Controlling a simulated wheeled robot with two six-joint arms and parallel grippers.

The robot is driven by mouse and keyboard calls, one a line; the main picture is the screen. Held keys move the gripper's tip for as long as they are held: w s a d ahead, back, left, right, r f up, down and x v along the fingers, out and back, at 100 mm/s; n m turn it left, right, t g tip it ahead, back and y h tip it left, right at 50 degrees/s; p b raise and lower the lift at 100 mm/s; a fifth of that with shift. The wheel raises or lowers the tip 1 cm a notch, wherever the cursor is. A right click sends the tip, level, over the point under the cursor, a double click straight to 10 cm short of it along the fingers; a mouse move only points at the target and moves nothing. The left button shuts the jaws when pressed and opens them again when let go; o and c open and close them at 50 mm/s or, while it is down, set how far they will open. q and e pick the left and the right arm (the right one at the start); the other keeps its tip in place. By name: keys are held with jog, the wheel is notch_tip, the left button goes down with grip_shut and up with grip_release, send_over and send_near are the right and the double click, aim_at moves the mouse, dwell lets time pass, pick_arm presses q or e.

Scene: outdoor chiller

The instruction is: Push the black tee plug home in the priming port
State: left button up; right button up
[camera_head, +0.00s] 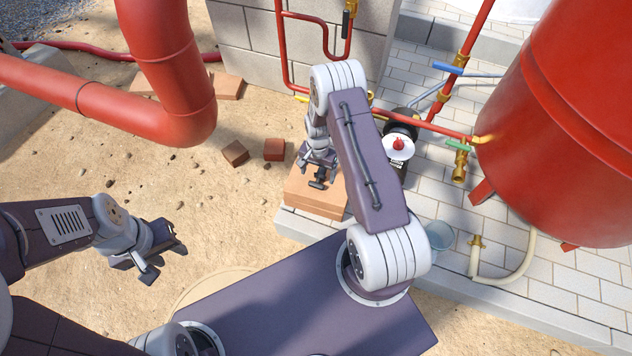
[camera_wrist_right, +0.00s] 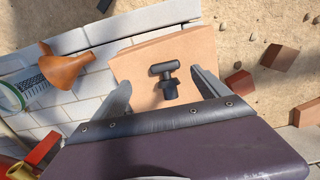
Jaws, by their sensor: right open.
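The black tee plug (camera_head: 318,183) is on top of a stack of terracotta-coloured blocks (camera_head: 318,203). In the right wrist view the plug (camera_wrist_right: 167,80) shows its crossbar and short stem, on the bare top of the block (camera_wrist_right: 135,66). My right gripper (camera_head: 318,169) is open above the stack, close to the plug. In the wrist view its fingers (camera_wrist_right: 161,80) stand to either side of the plug with gaps, not touching it. My left gripper (camera_head: 163,256) is open and empty over sand at the left. I cannot make out the priming port clearly.
A dark pump-like unit with a white face and red knob (camera_head: 398,144) stands right of my right arm. Red pipes (camera_head: 430,124) and a large red tank (camera_head: 570,130) lie beyond. An orange funnel (camera_wrist_right: 65,68) shows in the wrist view. Loose bricks (camera_head: 274,149) lie on sand.

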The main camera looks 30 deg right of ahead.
aim_at(316, 186)
notch_tip(316, 186, down, 4)
jog(key=shift+w+r+b, duration=0.1)
jog(key=shift+b, duration=0.95)
jog(key=f+b, duration=0.2)
jog(key=f, duration=0.1)
jog(key=f+b, duration=0.1)
jog(key=f, duration=0.1)
jog(key=shift+w+a+f, duration=0.15)
jog(key=shift+w+a, duration=0.05)
jog(key=shift+w, duration=0.1)
